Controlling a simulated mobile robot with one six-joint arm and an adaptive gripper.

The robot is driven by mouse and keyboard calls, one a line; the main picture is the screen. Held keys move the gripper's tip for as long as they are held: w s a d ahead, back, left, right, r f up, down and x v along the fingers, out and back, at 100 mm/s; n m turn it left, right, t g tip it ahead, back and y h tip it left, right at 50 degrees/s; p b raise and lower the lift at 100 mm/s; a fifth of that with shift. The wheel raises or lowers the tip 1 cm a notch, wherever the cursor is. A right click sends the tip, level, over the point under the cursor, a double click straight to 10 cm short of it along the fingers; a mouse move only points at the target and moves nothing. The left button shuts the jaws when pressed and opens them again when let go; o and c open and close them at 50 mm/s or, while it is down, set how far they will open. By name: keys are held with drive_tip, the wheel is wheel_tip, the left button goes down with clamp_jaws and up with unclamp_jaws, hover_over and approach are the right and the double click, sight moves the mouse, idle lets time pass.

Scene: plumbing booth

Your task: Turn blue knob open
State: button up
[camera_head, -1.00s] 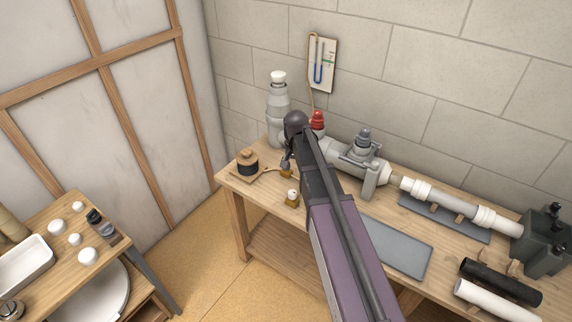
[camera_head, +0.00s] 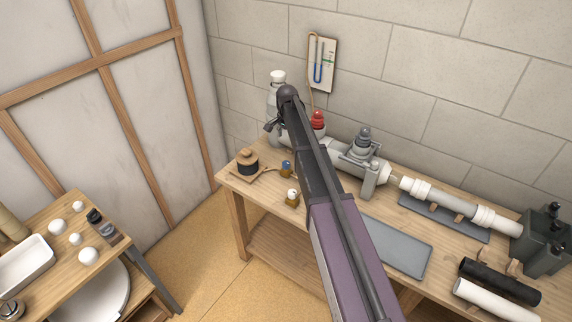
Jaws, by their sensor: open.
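The blue knob (camera_head: 286,164) is a small round cap on a brass valve body (camera_head: 286,173). It stands on the wooden workbench (camera_head: 262,203), right of a wooden-lidded dark pot, and is too small to read its turn position. My gripper (camera_head: 268,127) is open, raised above and slightly left of the blue knob and apart from it. Its fingers point left and down in front of the white-capped grey bottle. My arm crosses the middle of the bench and hides part of the pipework.
A brass valve with a white knob (camera_head: 292,194) stands near the front edge. A red knob (camera_head: 317,120) sits on the grey pipe behind my arm. The dark pot (camera_head: 247,163) is close on the left. A grey bottle (camera_head: 277,80) stands at the wall.

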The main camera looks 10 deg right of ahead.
sight(286, 163)
drive_tip(key=shift+f, duration=0.2)
wheel_tip(286, 163, down, 13)
drive_tip(key=b, duration=1.3)
drive_tip(key=shift+f+b, duration=0.2)
drive_tip(key=shift+b, duration=0.2)
drive_tip(key=c, duration=1.2)
